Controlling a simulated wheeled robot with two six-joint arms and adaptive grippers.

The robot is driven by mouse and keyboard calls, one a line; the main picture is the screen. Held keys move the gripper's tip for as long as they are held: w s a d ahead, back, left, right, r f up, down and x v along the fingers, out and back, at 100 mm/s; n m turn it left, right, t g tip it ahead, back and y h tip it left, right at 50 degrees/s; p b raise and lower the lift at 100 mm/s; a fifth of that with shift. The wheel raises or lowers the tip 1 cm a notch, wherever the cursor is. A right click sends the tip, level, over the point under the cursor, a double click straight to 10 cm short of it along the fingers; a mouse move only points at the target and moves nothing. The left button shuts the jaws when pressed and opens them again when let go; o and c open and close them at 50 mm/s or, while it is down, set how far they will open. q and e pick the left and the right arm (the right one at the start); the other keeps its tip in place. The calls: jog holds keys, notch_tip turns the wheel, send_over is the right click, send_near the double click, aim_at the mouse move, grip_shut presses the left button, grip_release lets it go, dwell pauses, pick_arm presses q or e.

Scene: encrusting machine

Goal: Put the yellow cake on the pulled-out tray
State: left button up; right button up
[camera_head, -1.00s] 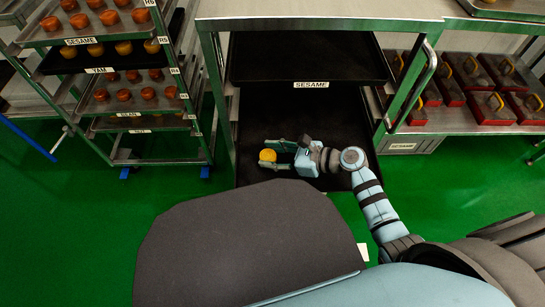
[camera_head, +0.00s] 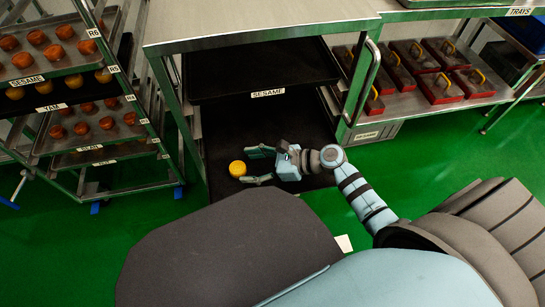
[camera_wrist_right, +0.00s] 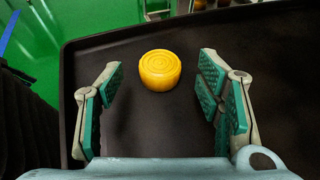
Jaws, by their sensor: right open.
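The yellow cake (camera_head: 237,169) is small and round and sits on the dark pulled-out tray (camera_head: 222,137), near its left front part. In the right wrist view the cake (camera_wrist_right: 160,70) rests upright on the tray (camera_wrist_right: 135,128), not far from its far edge. My right gripper (camera_head: 258,166) is open, to the right of the cake in the head view. In the right wrist view its two green-padded fingers (camera_wrist_right: 160,95) stand wide apart, and the cake lies just beyond them, touching neither. My left gripper is not in view.
A second dark tray (camera_head: 300,71) labelled SESAME sits in the steel rack above the pulled-out one. A wheeled rack (camera_head: 165,187) with trays of cakes stands at the left. Red boxes (camera_head: 440,88) with yellow handles lie on a shelf at the right. Green floor is clear in front.

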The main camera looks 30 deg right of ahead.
jog(key=p+v, duration=0.2)
jog(key=v, duration=0.6)
jog(key=shift+r, duration=0.2)
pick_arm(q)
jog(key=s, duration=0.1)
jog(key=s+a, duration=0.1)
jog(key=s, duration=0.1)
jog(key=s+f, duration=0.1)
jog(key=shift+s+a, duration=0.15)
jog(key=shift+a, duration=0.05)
pick_arm(e)
jog(key=shift+s+d, duration=0.2)
jog(key=shift+d, duration=0.05)
